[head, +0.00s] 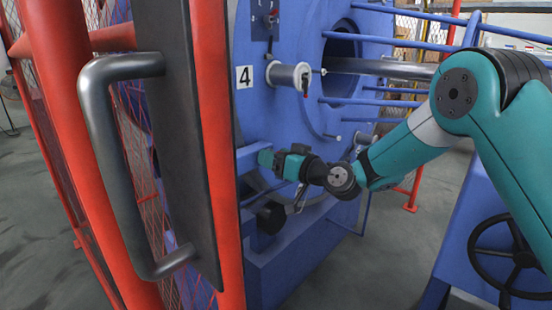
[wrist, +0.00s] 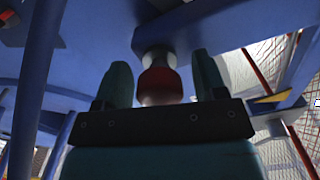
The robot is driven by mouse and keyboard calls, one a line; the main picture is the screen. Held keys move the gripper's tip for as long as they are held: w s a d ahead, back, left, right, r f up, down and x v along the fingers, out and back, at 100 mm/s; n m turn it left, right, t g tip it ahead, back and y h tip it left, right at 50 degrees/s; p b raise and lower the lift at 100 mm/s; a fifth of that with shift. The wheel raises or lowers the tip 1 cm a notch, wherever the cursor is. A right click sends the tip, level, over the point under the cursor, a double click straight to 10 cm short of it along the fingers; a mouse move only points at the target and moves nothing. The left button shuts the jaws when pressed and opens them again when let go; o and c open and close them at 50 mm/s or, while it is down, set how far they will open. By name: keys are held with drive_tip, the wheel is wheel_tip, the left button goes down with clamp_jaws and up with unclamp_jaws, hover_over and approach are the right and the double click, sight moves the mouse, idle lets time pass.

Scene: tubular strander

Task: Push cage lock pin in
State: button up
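A red knob with a pale rounded end (wrist: 160,84), which looks like the cage lock pin, sticks out of a grey collar on the blue machine part in the wrist view. My gripper (wrist: 162,72) has its two teal fingers apart, one on each side of the knob, with a gap visible on both sides. I cannot tell how deep the knob sits between them. The pin cannot be made out there.
An orange-red guard frame with a grey door handle (head: 110,165) fills the left foreground. Blue rods (head: 370,102) and a spool (head: 289,76) stand out from the machine above my gripper. A black handwheel (head: 512,258) is at lower right. Grey floor is free at lower left.

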drive_tip(key=shift+d, duration=0.15)
drive_tip(key=b+v, duration=0.3)
drive_tip(key=v, duration=1.4)
drive_tip(key=shift+s, duration=0.15)
